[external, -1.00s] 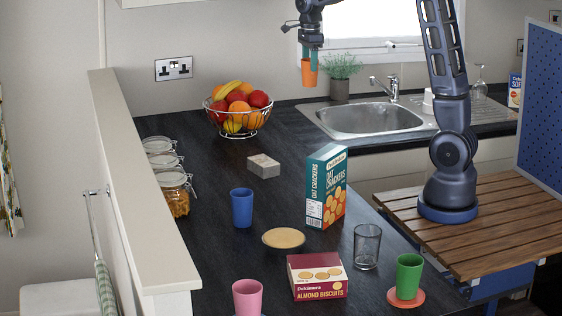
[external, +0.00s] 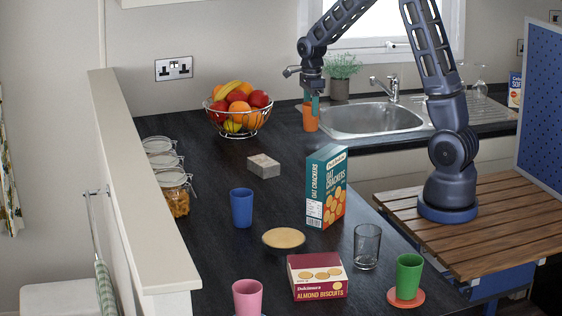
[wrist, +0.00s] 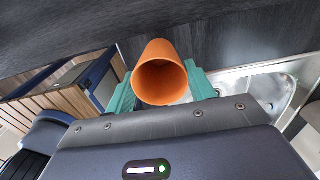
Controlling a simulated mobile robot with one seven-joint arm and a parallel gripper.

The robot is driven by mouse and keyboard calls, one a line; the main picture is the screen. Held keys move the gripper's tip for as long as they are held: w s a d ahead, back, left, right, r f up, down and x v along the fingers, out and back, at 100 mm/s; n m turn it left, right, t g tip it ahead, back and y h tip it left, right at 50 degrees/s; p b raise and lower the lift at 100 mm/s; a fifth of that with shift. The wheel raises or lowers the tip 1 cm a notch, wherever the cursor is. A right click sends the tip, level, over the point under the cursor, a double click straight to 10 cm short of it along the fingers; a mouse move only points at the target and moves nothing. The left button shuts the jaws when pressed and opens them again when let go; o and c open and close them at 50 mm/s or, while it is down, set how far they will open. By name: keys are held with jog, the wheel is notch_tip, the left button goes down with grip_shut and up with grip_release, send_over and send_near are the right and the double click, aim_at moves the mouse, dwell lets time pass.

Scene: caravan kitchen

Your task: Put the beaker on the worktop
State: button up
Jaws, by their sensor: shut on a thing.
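An orange beaker (external: 310,119) is held between the teal fingers of my gripper (external: 311,101), close to the left edge of the sink. In the wrist view the orange beaker (wrist: 160,75) sits between the two fingers, its open mouth facing the camera. It looks upright in the external view. Its base is at or just above the dark worktop (external: 285,135); I cannot tell if they touch. A blue beaker (external: 241,208), a pink beaker (external: 247,297) and a green beaker (external: 409,276) stand on the worktop, the green one on an orange coaster (external: 405,300).
The sink (external: 370,118) is just right of my gripper, a potted plant (external: 340,84) behind it. A fruit basket (external: 238,112) stands to the left. A grey block (external: 263,166), cracker box (external: 326,187) and glass (external: 367,246) stand nearer the camera. Worktop between basket and sink is clear.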

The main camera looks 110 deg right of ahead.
aim_at(311, 117)
jog(key=shift+f, duration=2.15)
jog(key=shift+f, duration=0.1)
jog(key=o, duration=1)
notch_tip(311, 117, up, 12)
jog(key=shift+r, duration=0.15)
